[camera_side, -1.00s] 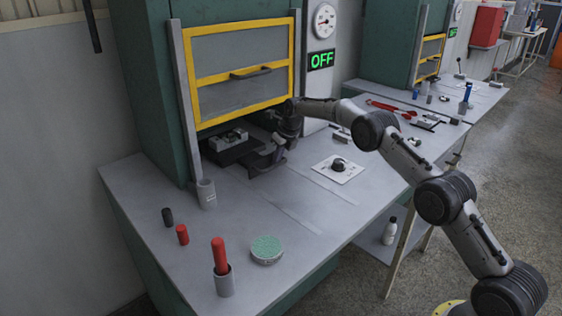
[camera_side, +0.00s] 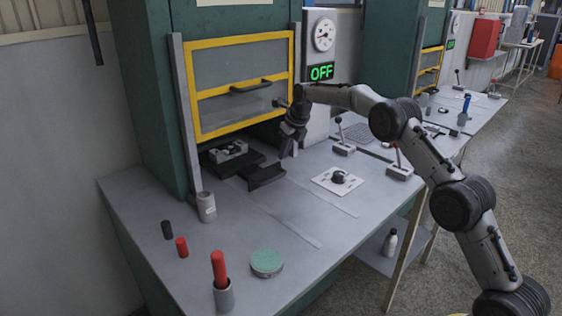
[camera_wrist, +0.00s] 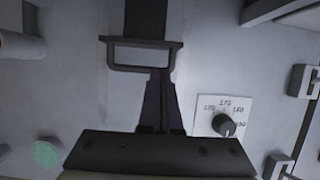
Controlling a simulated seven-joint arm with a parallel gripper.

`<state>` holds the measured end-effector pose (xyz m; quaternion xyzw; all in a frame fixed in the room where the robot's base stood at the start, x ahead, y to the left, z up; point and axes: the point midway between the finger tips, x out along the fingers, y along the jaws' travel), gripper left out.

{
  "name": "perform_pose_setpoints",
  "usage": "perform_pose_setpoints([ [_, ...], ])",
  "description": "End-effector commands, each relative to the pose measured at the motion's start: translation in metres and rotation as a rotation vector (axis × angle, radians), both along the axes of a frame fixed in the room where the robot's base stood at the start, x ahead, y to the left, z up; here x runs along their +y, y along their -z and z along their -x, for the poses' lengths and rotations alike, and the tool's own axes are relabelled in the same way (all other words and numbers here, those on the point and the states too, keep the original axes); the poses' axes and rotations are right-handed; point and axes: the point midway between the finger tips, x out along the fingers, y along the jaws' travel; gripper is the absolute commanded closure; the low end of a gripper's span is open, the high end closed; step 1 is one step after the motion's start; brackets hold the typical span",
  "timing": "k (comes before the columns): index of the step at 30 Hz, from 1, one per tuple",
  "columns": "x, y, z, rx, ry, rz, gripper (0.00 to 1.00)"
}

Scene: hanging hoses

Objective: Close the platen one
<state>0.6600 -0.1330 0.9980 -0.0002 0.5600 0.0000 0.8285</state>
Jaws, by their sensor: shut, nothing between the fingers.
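The platen (camera_side: 240,167) is a dark slab sticking out from the press opening below the yellow-framed door. A grey block (camera_side: 228,150) sits on it, and its front handle (camera_side: 265,176) juts out over the table. In the wrist view the slab (camera_wrist: 146,18) runs to the top edge, with the handle loop (camera_wrist: 112,55) below it. My gripper (camera_side: 287,154) is shut and empty, pointing down beside the handle's right end. Its fingertips (camera_wrist: 160,74) overlap the handle's lower edge in the wrist view; I cannot tell whether they touch it.
The door (camera_side: 240,85) with its own handle hangs above the opening. A dial plate (camera_side: 338,180) and levers (camera_side: 344,148) are to the right. A grey cup (camera_side: 206,207), a green-topped round dish (camera_side: 267,262) and red-handled holder (camera_side: 221,285) stand left and front. The middle tabletop is mostly clear.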

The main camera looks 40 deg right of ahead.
Motion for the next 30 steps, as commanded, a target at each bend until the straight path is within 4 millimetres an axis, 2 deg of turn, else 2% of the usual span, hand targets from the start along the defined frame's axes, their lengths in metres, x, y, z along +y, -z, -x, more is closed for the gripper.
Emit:
perform_pose_setpoints([
  [1, 0.0, -0.004, 0.002, 0.0, 0.0, 0.0, 0.93],
  [5, 0.0, -0.016, 0.002, -0.003, 0.0, 0.001, 0.69],
  [8, 0.0, -0.035, 0.002, -0.004, 0.0, 0.001, 0.53],
  [12, 0.0, -0.06, 0.002, -0.004, 0.0, 0.001, 0.53],
  [23, -0.024, -0.05, -0.002, -0.111, -0.117, 0.164, 0.53],
  [30, -0.043, -0.044, 0.001, -0.226, -0.279, 0.372, 0.53],
])
